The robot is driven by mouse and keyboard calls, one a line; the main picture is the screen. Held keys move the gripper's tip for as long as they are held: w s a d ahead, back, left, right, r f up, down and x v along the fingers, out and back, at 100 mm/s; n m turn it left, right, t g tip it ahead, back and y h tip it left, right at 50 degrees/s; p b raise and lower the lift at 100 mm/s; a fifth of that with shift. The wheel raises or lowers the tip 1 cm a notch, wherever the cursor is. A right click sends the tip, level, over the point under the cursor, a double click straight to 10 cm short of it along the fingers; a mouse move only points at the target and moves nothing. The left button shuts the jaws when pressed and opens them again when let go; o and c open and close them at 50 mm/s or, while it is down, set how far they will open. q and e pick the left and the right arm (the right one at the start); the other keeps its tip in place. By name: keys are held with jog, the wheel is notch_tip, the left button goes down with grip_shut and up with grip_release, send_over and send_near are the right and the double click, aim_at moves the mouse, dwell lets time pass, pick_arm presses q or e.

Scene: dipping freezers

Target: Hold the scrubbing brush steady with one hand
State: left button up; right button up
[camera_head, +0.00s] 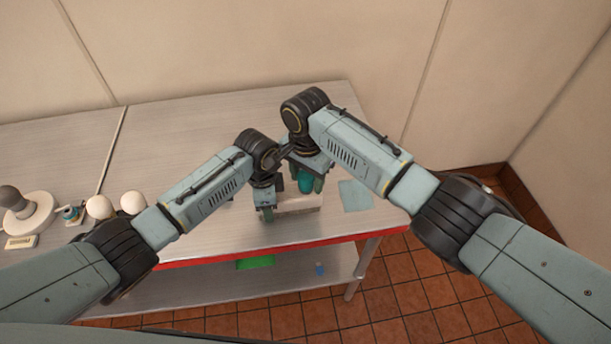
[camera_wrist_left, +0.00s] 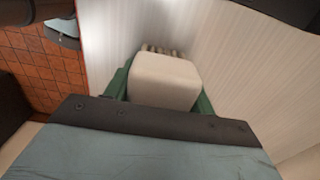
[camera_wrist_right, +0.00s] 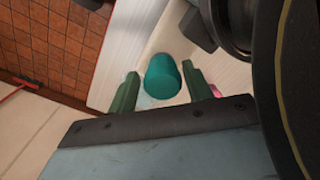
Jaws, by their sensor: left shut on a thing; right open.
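The scrubbing brush (camera_head: 300,203) shows as a pale cream block near the front edge of the metal table. In the left wrist view the brush (camera_wrist_left: 165,82) has a cream body with bristle tufts at its far end. My left gripper (camera_head: 267,212) is shut on the brush, with a green finger on either side. My right gripper (camera_head: 306,184) is open just behind it. A teal cylinder (camera_wrist_right: 163,77) is between its spread fingers in the right wrist view, with gaps at the sides. My arms hide part of the brush and cylinder.
A pale teal cloth (camera_head: 355,196) lies to the right on the table. A white round-based thing (camera_head: 35,218) and two pale round things stand at the left. The lower shelf holds a green item (camera_head: 256,262) and a small blue one (camera_head: 319,269). The table's back is clear.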

aim_at(305, 174)
pick_arm(q)
jog(key=shift+s+d+f, duration=0.1)
jog(key=shift+s+d, duration=0.05)
jog(key=shift+d, duration=0.05)
pick_arm(e)
jog(key=r, duration=0.3)
jog(key=shift+w+a+r, duration=0.1)
jog(key=shift+a+r, duration=0.1)
pick_arm(q)
jog(key=shift+a, duration=0.15)
pick_arm(e)
jog(key=shift+d+r, duration=0.1)
jog(key=shift+r, duration=1.15)
pick_arm(q)
jog(key=o, duration=1.2)
jog(key=shift+c, duration=0.2)
